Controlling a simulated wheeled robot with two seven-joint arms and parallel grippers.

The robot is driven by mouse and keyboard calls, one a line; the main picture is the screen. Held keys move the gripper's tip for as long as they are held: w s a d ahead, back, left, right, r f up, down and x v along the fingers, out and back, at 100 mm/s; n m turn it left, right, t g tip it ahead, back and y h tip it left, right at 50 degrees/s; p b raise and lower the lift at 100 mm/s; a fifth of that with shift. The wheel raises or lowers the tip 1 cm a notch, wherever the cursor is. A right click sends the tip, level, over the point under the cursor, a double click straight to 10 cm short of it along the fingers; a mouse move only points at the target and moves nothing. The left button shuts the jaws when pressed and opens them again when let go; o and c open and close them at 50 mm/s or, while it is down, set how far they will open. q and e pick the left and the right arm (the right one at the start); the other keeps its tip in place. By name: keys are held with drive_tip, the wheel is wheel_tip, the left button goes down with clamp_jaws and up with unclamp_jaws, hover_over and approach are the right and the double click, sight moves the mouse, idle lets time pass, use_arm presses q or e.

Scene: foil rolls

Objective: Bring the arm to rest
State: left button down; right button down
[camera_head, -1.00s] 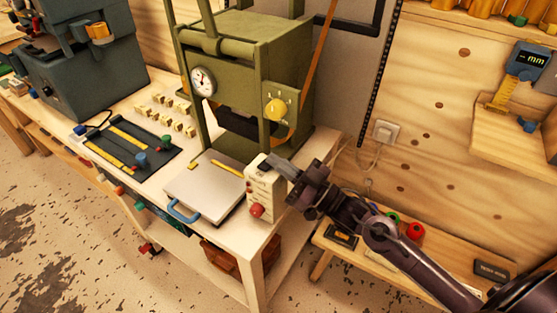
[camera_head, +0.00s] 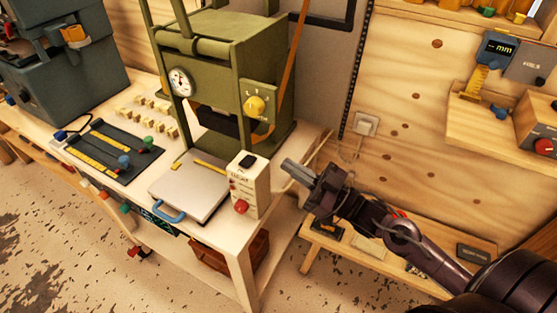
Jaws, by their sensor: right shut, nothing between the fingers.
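My right gripper (camera_head: 292,167) is shut and empty. It is in the air just right of a cream control box (camera_head: 249,188) with a black top button and a red knob. My right arm comes in from the lower right. The gripper looks apart from the box and near the right edge of the workbench. My left gripper is not in view.
The workbench (camera_head: 240,231) holds a green press (camera_head: 223,60) with a gauge, a silver plate (camera_head: 188,190) with a blue handle and a black tray (camera_head: 112,150). A low wooden bench (camera_head: 313,243) is behind my arm. A wall shelf (camera_head: 492,134) is at right.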

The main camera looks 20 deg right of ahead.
drive_tip(key=shift+s+d+f, duration=0.15)
drive_tip(key=shift+s+d, duration=0.15)
drive_tip(key=shift+s, duration=0.15)
drive_tip(key=w+d+f+m+h, duration=0.1)
drive_tip(key=d+f+m+h, duration=0.2)
drive_tip(key=f, duration=0.5)
drive_tip(key=w+d+f+m+h, duration=0.1)
drive_tip(key=d+f+m+h, duration=0.1)
drive_tip(key=d+f+h, duration=0.45)
drive_tip(key=s+f+m+g+h, duration=0.1)
drive_tip(key=s+f+g, duration=0.1)
drive_tip(key=f, duration=0.8)
drive_tip(key=s+f+m+g+h, duration=0.1)
drive_tip(key=s+f+g+h, duration=0.15)
drive_tip(key=f, duration=0.75)
drive_tip(key=s+a+f+g, duration=0.2)
drive_tip(key=s+f+g, duration=0.2)
drive_tip(key=s+f, duration=0.95)
drive_tip(key=s+a+f+g, duration=0.3)
drive_tip(key=s+f, duration=0.3)
drive_tip(key=s, duration=0.3)
drive_tip(key=s+a+f+n+g, duration=0.1)
drive_tip(key=s+a+f+g, duration=0.3)
drive_tip(key=s+f, duration=0.3)
drive_tip(key=s, duration=0.2)
drive_tip(key=shift+s+a+f+h, duration=0.15)
drive_tip(key=shift+s+f+h, duration=0.1)
drive_tip(key=shift+s+h, duration=0.15)
drive_tip(key=shift+g, duration=0.25)
